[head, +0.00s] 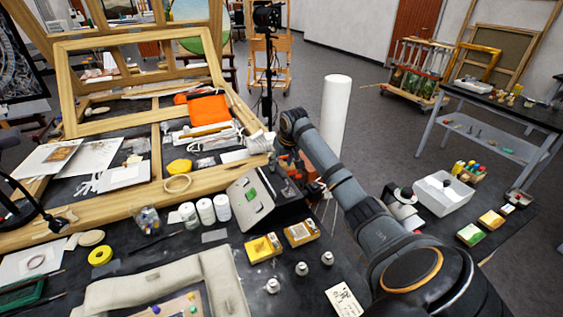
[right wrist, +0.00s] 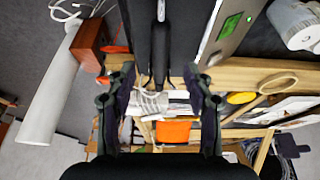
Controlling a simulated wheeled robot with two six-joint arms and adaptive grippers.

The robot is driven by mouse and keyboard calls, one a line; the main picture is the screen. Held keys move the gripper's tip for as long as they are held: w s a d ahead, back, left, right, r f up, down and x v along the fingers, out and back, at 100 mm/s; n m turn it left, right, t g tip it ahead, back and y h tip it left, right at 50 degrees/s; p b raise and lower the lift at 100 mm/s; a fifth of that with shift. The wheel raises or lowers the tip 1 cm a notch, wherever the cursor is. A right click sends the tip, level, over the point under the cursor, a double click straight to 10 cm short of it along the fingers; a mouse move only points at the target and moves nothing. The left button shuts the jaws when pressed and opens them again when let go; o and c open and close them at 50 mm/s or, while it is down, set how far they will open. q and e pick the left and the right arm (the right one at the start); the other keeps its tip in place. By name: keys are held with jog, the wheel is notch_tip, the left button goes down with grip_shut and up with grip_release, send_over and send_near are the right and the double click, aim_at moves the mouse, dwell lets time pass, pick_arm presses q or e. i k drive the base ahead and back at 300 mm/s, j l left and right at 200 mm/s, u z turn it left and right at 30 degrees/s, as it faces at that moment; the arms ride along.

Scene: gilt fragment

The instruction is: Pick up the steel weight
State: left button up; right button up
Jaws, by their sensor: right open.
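Three small knobbed silvery weights stand on the dark table near the front in the head view: a left one (head: 272,285), a middle one (head: 301,269) and a right one (head: 327,258). Which is the steel weight I cannot tell. My right gripper (right wrist: 160,80) is open and empty in the right wrist view, its two dark fingers spread apart. The weights do not show in the right wrist view. My left gripper is out of view.
The grey box with a green label (head: 252,205) stands between gripper and weights. Two yellow boxes (head: 262,248) (head: 300,233) lie just behind the weights. A pale padded cushion (head: 215,272) lies left of them, a paper card (head: 343,300) in front. A white roll (head: 335,108) stands beyond.

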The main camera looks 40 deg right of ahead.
aim_at(301, 269)
jog(key=k+l, duration=0.6)
jog(key=k, duration=0.15)
